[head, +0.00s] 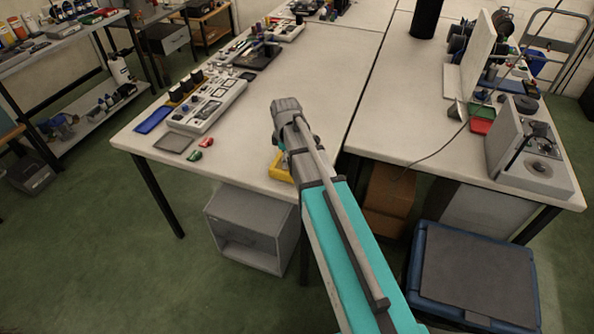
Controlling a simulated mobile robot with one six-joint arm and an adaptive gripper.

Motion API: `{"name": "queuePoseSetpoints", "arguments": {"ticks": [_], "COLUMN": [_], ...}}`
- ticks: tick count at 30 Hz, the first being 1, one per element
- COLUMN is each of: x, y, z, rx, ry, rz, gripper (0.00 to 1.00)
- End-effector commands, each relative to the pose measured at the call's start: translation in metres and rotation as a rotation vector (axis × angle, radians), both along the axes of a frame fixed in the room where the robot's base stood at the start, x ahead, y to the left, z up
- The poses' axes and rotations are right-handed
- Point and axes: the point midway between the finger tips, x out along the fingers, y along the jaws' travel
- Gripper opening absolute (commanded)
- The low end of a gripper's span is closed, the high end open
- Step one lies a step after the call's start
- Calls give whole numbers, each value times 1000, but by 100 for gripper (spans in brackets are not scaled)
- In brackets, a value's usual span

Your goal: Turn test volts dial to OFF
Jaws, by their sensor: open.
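No dial can be read as test volts from here; labels are too small. A pale instrument panel (209,106) with small knobs and dark windows lies on the left table. A grey sloped-front box (522,158) with dark round parts on its face stands at the right table's front right. Any pointer setting is too small to tell. My arm, teal and grey, reaches up from the bottom right over the left table's front right corner. Its visible end is a grey joint; my gripper does not show.
The left table (325,85) has a bare middle. Near its front left lie a blue tray (153,120), a grey tray (174,143) and small red and green parts. A yellow bin (281,167) sits beside my arm. A cable crosses the right table (392,115). A blue crate (475,270) stands on the floor.

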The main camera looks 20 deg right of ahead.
Motion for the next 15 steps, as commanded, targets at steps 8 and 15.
{"name": "queuePoseSetpoints", "arguments": {"ticks": [8, 15], "x": [0, 0], "y": [0, 0], "z": [0, 0], "rx": [0, 0], "ry": [0, 0], "rz": [-75, -213], "gripper": [73, 73]}}
